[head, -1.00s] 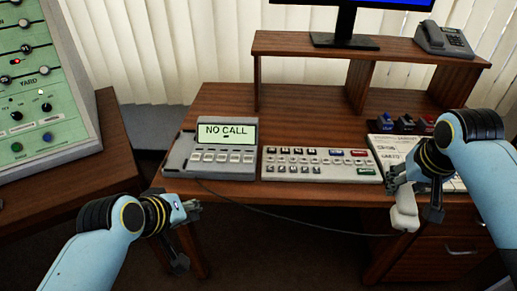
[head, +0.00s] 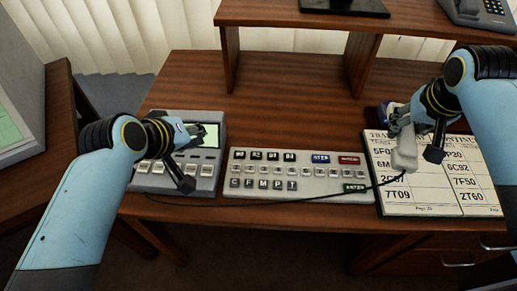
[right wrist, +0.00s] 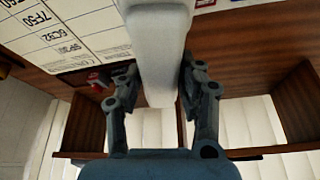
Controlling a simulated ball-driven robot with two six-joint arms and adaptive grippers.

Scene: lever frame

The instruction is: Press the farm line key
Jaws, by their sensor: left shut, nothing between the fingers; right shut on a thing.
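The grey phone unit (head: 209,172) with a pale green screen (head: 210,136) and a row of white keys sits at the left front of the desk. My left gripper (head: 194,131) is shut and empty, over the unit in front of its screen. The arm hides most of the screen and some of the keys. Contact with a key cannot be told, and key labels are too small to read. My right gripper (head: 402,122) is shut on a white handset (head: 404,154), held over the right of the desk. The handset (right wrist: 158,45) also shows between the fingers in the right wrist view.
A white keypad (head: 297,172) lies right of the phone unit. A printed timetable sheet (head: 430,205) lies under the handset. A dark cord (head: 290,203) runs from the handset along the desk's front. The desk behind the keypad is clear, below a raised shelf (head: 270,15).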

